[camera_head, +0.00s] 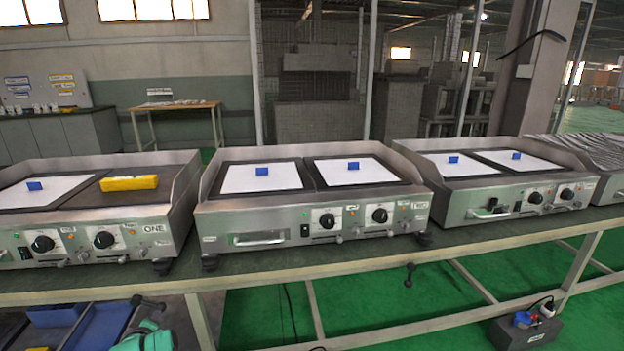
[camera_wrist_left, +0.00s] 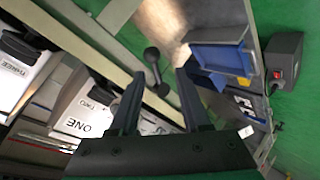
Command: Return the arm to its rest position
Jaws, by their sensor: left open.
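In the left wrist view my left gripper (camera_wrist_left: 158,100) has its two dark fingers spread apart, with nothing between them. It is clear of the heating units. A dark double-ended handle-like piece (camera_wrist_left: 153,60) shows beyond the fingertips. Cards marked ONE (camera_wrist_left: 77,125), TWO (camera_wrist_left: 92,103) and THREE (camera_wrist_left: 15,66) show at the left. In the head view no gripper can be made out for certain. A teal and black shape (camera_head: 145,340) is cut off at the bottom left edge; I cannot tell if it is part of my arm. My right gripper is in neither view.
Several steel heating units (camera_head: 256,225) stand along a green bench (camera_head: 320,262). White plates with blue tabs lie on them, and a yellow block (camera_head: 129,183) lies on the left unit. Blue bins (camera_head: 95,328) sit low at left. A dark box (camera_head: 527,333) stands at lower right.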

